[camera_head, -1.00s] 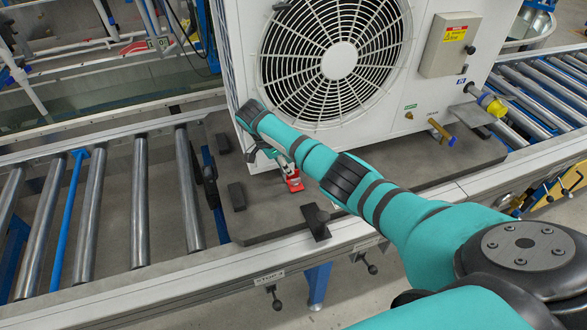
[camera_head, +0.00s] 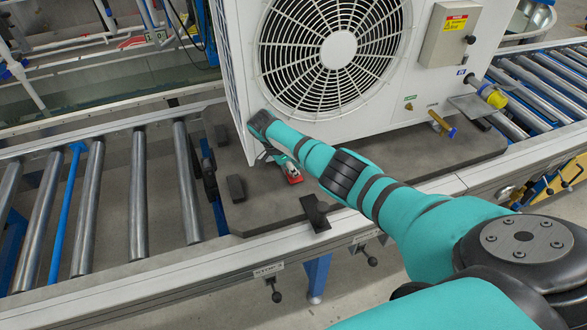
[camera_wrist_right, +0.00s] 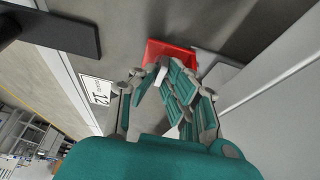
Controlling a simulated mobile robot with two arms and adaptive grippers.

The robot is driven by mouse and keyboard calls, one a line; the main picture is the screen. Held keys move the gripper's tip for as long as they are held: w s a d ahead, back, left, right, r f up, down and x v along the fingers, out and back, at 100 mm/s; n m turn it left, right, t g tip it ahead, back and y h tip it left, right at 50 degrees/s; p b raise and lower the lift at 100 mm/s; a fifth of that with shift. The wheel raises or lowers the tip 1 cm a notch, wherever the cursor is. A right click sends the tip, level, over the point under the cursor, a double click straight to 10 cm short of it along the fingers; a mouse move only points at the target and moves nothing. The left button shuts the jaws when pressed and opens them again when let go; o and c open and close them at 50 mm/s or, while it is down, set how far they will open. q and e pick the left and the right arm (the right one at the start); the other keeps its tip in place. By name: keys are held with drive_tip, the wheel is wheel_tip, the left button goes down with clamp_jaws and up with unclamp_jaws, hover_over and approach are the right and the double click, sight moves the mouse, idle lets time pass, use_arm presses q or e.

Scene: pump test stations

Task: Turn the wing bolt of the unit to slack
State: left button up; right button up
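The unit (camera_head: 385,110) is a white fan unit standing on a dark board (camera_head: 400,165). A small red piece (camera_head: 293,178) sits low at its near left corner; it may be the wing bolt, but its shape is mostly hidden. My right gripper (camera_head: 284,163) points down at this red piece, right beside it. In the right wrist view the red piece (camera_wrist_right: 168,50) lies just beyond the fingertips of my right gripper (camera_wrist_right: 164,72). The fingertips are close together, with a pale part by them. Whether they grip anything is unclear. My left gripper is out of view.
Black blocks (camera_head: 236,188) and a black bracket (camera_head: 315,213) stand on the board near the gripper. Metal rollers (camera_head: 138,190) lie to the left. A brass fitting (camera_head: 442,124) and a yellow-capped one (camera_head: 493,95) stick out at the unit's right.

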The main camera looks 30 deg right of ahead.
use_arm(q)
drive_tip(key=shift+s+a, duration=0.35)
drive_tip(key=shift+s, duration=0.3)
use_arm(e)
clamp_jaws()
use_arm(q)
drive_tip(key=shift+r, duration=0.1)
